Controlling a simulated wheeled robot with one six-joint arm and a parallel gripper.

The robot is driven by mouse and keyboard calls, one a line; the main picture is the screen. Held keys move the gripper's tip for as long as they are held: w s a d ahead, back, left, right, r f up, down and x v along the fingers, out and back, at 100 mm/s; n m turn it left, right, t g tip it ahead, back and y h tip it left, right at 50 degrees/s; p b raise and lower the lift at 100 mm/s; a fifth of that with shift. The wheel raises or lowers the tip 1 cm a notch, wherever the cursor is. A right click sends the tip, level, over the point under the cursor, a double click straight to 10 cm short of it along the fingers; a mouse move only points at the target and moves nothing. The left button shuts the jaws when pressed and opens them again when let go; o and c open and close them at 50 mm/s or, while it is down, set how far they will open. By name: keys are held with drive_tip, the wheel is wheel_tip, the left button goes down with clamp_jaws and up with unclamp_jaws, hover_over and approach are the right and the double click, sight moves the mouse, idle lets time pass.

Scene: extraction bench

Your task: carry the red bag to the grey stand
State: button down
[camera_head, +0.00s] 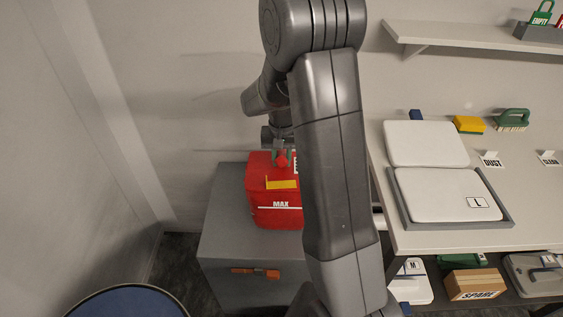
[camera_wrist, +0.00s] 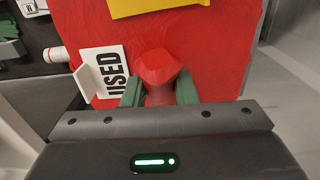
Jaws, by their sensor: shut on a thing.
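The red bag (camera_head: 272,205) has a white MAX line and a yellow label. In the head view it is upright over the top of the grey stand (camera_head: 222,230); I cannot tell whether its base touches. My arm hides its right side. My gripper (camera_head: 282,157) is above the bag, shut on the red knob on its top. In the wrist view the green fingers of my gripper (camera_wrist: 160,92) stand on both sides of this knob. The red bag (camera_wrist: 215,45) fills the middle there, with a white tag reading USED beside the knob.
An orange handle (camera_head: 255,272) is on the stand's front. A blue round thing (camera_head: 130,303) is at bottom left. The bench (camera_head: 440,241) at right carries white pads (camera_head: 425,143), a yellow sponge (camera_head: 468,125) and a green brush (camera_head: 511,119). Walls are close behind and left.

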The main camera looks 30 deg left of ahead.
drive_tip(key=shift+f, duration=0.75)
drive_tip(key=c, duration=1.2)
unclamp_jaws()
drive_tip(key=shift+f, duration=0.1)
drive_tip(key=shift+o, duration=0.2)
wheel_tip(320, 180, up, 12)
drive_tip(key=shift+r, duration=0.1)
wheel_tip(320, 180, down, 12)
drive_tip(key=shift+f, duration=0.1)
drive_tip(key=shift+r, duration=1.9)
